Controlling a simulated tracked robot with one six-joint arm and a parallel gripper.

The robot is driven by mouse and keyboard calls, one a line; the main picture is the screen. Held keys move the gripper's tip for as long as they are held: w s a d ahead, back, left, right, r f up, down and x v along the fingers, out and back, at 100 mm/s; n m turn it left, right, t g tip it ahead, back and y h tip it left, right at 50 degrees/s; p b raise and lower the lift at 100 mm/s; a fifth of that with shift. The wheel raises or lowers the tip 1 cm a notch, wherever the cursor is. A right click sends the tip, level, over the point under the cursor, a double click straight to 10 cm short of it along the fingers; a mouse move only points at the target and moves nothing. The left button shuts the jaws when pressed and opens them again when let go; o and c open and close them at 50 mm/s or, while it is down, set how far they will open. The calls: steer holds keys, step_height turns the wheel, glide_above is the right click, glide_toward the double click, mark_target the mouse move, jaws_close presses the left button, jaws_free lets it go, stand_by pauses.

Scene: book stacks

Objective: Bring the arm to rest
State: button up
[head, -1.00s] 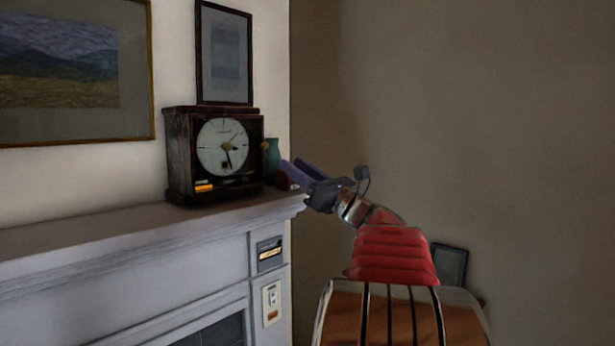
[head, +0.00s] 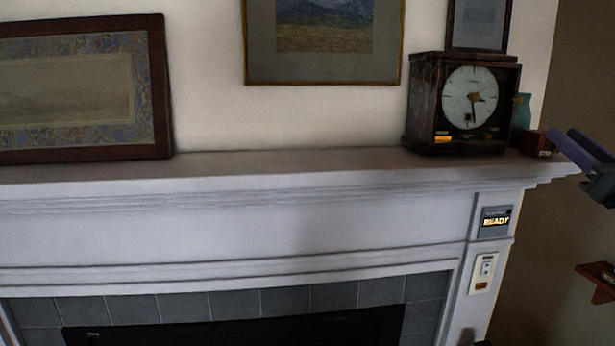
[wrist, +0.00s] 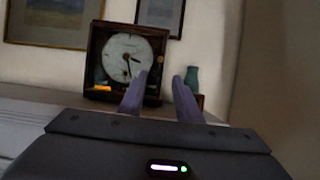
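My gripper (head: 563,132) shows at the right edge of the head view, by the right end of the mantel. Most of my arm is out of that view. In the wrist view its two purple fingers (wrist: 160,77) stand apart with nothing held between them, so it is open. The fingers point toward the mantel top, where a dark clock (head: 463,104) stands; it also shows in the wrist view (wrist: 126,62). Whether the fingers touch anything is not clear.
A teal vase (head: 521,120) and a small brown box (head: 537,143) stand right of the clock, close to my fingers. A small brown shelf (head: 598,282) is lower right.

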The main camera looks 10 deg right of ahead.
steer(key=w+a+f+m+g+h, duration=0.1)
steer(key=w+a+m+h, duration=0.25)
steer(key=m, duration=0.35)
steer(key=w+a+m+g+h, duration=0.2)
steer(key=w+a+m+h, duration=0.15)
steer(key=m, duration=0.35)
steer(key=s+a+f+m+g, duration=0.1)
steer(key=a+f+m+g, duration=0.4)
steer(key=a+f+m, duration=0.6)
steer(key=s+a+f+m+g+y, duration=0.4)
steer(key=s+a+f+m, duration=0.1)
steer(key=s+a+f, duration=0.5)
steer(key=s+a+f+m+g+y, duration=0.4)
steer(key=s+a+f, duration=0.6)
steer(key=a+f, duration=0.4)
steer(key=a+m, duration=0.1)
steer(key=a, duration=0.2)
steer(key=shift+s+a+f+g+y, duration=0.2)
steer(key=shift+a+f+g+y, duration=0.1)
steer(key=shift+g, duration=0.1)
